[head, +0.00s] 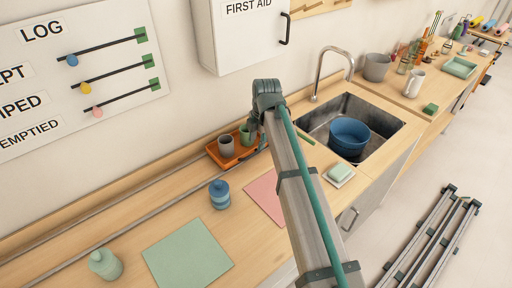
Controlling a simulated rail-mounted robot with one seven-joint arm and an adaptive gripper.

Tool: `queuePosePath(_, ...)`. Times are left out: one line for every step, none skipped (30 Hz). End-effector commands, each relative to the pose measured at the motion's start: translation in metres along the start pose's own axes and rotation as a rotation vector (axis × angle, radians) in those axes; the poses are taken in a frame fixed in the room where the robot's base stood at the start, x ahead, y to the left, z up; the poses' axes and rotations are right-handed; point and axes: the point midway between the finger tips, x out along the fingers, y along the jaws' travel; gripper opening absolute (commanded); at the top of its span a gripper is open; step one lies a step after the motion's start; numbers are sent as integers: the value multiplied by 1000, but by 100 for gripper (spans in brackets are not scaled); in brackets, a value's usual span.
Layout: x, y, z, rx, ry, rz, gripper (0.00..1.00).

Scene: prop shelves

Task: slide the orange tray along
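The orange tray (216,157) sits on the wooden counter near the wall, left of the sink. A grey cup (226,146) and a green cup (246,136) stand upright in it. My arm reaches up from the bottom of the picture and bends over beside the tray. Part of what looks like my gripper (262,142) shows at the tray's right end, mostly hidden behind my arm. I cannot tell whether it touches the tray or whether its fingers are open. The tray's right end is partly covered.
A grey rail (110,216) runs along the counter's back to the tray. A blue jar (219,195), pink mat (267,197), green mat (187,257) and green bottle (105,264) lie in front.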

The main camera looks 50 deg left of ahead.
Motion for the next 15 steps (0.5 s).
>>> queuePosePath(-11, 0, 0, 0, -1, 1, 38)
queuePosePath(-16, 0, 0, 0, -1, 1, 38)
queuePosePath(-24, 0, 0, 0, -1, 2, 38)
queuePosePath(-29, 0, 0, 0, -1, 2, 38)
queuePosePath(-34, 0, 0, 0, -1, 1, 38)
queuePosePath(-39, 0, 0, 0, -1, 0, 38)
queuePosePath(-43, 0, 0, 0, -1, 1, 38)
queuePosePath(-47, 0, 1, 0, -1, 1, 38)
queuePosePath(-51, 0, 1, 0, -1, 1, 38)
queuePosePath(-53, 0, 0, 0, -1, 1, 38)
queuePosePath(-55, 0, 0, 0, -1, 0, 38)
queuePosePath(-57, 0, 0, 0, 0, -1, 38)
queuePosePath(-58, 0, 0, 0, 0, -1, 38)
queuePosePath(-59, 0, 0, 0, 0, -1, 38)
queuePosePath(-60, 0, 0, 0, 0, -1, 38)
